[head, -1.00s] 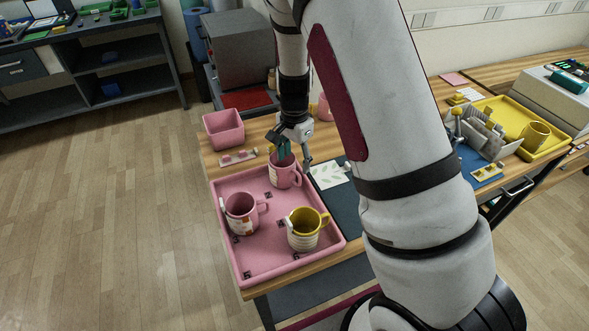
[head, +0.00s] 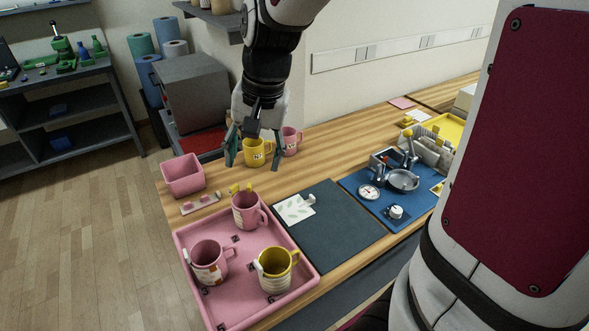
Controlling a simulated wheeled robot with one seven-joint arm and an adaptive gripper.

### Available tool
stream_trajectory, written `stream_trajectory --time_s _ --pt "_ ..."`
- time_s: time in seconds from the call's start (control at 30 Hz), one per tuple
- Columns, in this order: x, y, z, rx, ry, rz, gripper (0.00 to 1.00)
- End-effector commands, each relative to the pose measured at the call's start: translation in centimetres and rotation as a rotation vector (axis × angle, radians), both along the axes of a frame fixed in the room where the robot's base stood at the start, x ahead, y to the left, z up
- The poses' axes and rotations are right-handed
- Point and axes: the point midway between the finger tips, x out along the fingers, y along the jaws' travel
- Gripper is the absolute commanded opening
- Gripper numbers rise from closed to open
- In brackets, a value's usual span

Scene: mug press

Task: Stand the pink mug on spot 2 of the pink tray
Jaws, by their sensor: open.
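A pink mug (head: 245,211) stands upright at the tray's back. A second pink mug (head: 207,264), with a pale patterned side, stands at the tray's left. A yellow-and-white mug (head: 274,272) stands at its front right. My gripper (head: 254,154) is open beyond the tray. In the picture, its teal fingers lie either side of a yellow mug (head: 257,153); contact cannot be told. Another pink mug (head: 292,142) stands just right of that one.
A pink bin (head: 183,176) and a small strip with pink pieces (head: 200,204) sit behind the tray. A dark mat (head: 335,232) with a leaf-print card (head: 294,209) lies to the right. A blue mat (head: 372,215) beyond it carries metal parts and a gauge.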

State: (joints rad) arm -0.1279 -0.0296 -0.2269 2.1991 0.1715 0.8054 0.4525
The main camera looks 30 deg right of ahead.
Motion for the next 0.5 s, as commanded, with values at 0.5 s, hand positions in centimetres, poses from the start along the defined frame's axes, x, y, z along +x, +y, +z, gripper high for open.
stream_trajectory --time_s 0.5 --pt "-14.1 0.8 7.3 -0.249 -0.273 0.525 0.59"
